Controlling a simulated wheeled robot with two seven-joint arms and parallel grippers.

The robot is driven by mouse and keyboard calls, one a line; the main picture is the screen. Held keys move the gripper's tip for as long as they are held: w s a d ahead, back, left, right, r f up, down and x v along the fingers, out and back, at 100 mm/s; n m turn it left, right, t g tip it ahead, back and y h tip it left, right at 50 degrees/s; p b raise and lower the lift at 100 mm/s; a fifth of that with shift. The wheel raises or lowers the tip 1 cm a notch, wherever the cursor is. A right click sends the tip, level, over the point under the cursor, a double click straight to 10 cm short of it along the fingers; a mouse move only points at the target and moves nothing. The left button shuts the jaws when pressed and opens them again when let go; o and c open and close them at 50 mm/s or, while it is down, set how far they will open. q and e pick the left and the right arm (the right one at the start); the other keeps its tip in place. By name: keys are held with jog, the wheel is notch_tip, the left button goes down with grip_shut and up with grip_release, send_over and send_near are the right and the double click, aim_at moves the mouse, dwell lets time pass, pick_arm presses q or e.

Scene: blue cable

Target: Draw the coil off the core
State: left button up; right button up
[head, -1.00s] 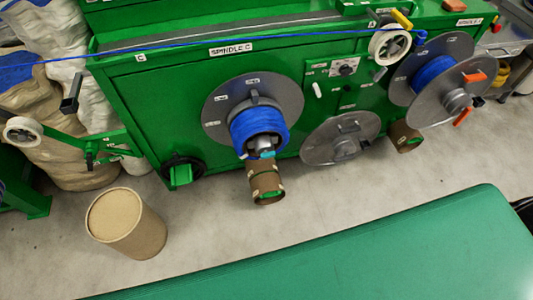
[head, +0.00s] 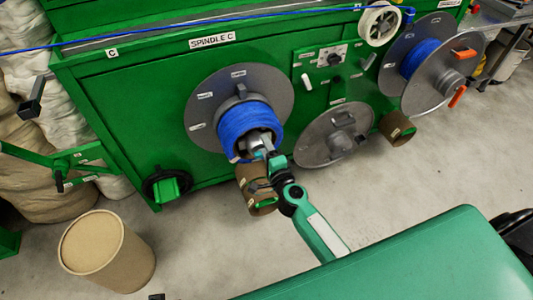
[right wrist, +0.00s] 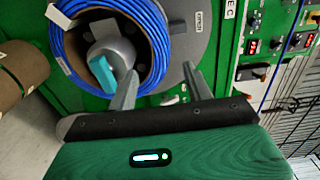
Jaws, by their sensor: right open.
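The blue coil (head: 243,122) sits on spindle C in front of a grey round flange (head: 205,85). In the right wrist view the coil (right wrist: 152,25) circles the grey core (right wrist: 108,45), which has a teal piece (right wrist: 103,74) at its end. My right gripper (head: 264,151) is at the coil's lower front, by the core. In the right wrist view its two fingers (right wrist: 159,74) are spread, with the coil's right side showing between and beyond them. I cannot tell whether they touch it. My left gripper is not seen.
A loose grey disc (head: 318,140) leans at the machine, right of the coil. A brown cardboard tube (head: 246,184) is below the spindle. A tan drum (head: 130,262) stands on the floor at left. A second spool (head: 425,60) is at right.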

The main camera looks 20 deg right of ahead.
aim_at(254, 124)
jog(key=w, duration=1)
jog(key=shift+w+a+b, duration=0.2)
jog(key=shift+w+b, duration=0.15)
jog(key=shift+b, duration=0.05)
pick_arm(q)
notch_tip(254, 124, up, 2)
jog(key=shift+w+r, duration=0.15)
pick_arm(e)
jog(key=shift+w, duration=0.15)
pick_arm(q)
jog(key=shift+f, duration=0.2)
pick_arm(e)
grip_shut()
jog(key=shift+r, duration=0.2)
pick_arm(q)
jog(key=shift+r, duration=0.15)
